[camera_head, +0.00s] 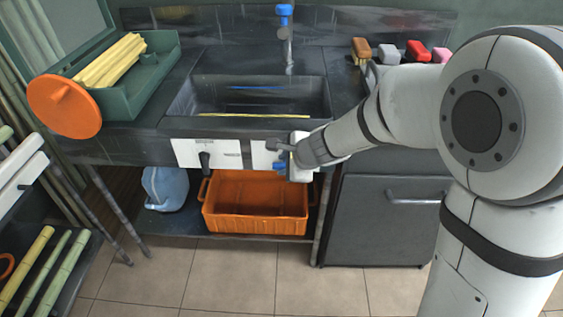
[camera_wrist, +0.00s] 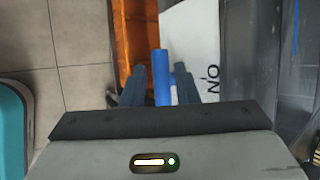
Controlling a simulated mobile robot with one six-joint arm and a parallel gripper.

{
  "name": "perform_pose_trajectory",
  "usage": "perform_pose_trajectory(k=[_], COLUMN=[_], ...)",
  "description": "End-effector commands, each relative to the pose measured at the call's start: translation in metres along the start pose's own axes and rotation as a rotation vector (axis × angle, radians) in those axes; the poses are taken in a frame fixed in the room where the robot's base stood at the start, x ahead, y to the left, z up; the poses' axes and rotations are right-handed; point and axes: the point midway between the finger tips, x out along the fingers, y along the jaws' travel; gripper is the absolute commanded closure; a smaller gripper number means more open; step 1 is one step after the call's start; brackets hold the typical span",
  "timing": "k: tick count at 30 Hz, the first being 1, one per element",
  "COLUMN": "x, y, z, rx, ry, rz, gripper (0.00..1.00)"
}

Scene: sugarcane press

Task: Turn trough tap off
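A blue tap handle (camera_wrist: 162,78) shows in the wrist view in front of a white panel (camera_wrist: 195,40) with partly visible black lettering. My gripper (camera_wrist: 160,70) has its two dark fingers on either side of this handle. The fingers are apart, with a gap seen on the left of the handle; contact on the right is unclear. In the head view, a bit of the blue handle (camera_head: 279,167) shows below my gripper (camera_head: 279,148), at the right part of the white panel (camera_head: 212,154) on the sink front. My gripper hides much of that part.
A black lever (camera_head: 204,161) is on the panel's left part. An orange crate (camera_head: 255,222) and a blue jug (camera_head: 164,188) stand on the shelf below. The sink (camera_head: 250,97) has a blue-topped faucet (camera_head: 284,40). A dark cabinet (camera_head: 385,225) stands at right. The front floor is clear.

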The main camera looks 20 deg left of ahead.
Motion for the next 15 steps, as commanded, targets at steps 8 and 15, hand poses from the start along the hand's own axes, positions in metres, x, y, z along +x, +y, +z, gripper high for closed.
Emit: perform_pose_trajectory(k=[8,15], x=[-0.047,-0.054], y=[-0.002,0.0], z=[0.001,0.0], rx=[0.0,0.0], ry=[0.0,0.0], rz=[-0.002,0.0], gripper=[0.73,0.73])
